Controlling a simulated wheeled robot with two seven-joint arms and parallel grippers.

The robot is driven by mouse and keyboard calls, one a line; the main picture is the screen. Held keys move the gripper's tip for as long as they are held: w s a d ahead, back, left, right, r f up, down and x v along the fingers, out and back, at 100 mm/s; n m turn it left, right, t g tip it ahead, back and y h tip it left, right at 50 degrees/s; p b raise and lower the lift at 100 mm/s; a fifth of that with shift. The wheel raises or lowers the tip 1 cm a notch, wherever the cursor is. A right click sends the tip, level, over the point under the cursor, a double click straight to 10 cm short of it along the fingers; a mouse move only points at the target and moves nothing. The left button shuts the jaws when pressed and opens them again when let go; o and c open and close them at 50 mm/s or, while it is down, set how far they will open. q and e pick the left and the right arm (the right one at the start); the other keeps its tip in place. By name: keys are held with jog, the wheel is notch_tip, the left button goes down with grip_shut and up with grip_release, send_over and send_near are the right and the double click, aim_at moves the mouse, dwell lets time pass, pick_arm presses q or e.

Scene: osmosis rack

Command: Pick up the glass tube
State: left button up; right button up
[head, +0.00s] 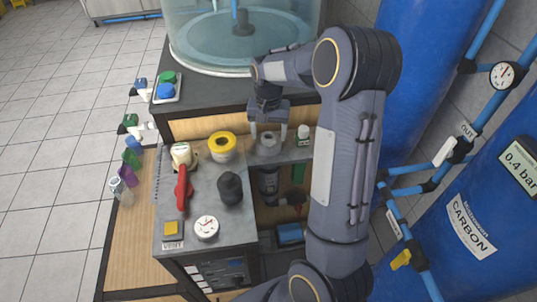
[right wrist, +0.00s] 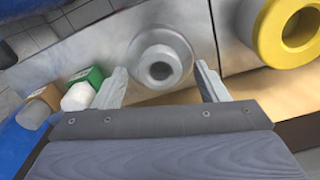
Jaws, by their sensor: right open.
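A grey, round, hollow-topped piece (head: 267,144) stands upright on the metal shelf, and it also shows in the right wrist view (right wrist: 160,52). It may be the glass tube, but I cannot tell for sure. My right gripper (head: 268,132) points down over it, open, with one finger on each side. In the right wrist view the open fingers (right wrist: 160,78) frame the piece, with gaps on both sides. A clear glass-like vessel (head: 118,187) also hangs at the left side of the bench. My left gripper is not in view.
A yellow ring-topped roll (head: 222,146) stands left of the gripper. A small white and green bottle (head: 303,134) stands close on its right. A large clear tank (head: 240,45) stands behind.

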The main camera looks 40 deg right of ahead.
jog(key=c, duration=0.9)
jog(key=shift+o, duration=0.2)
jog(key=shift+r, duration=0.2)
notch_tip(320, 180, up, 28)
jog(key=p, duration=0.1)
jog(key=shift+f, duration=0.15)
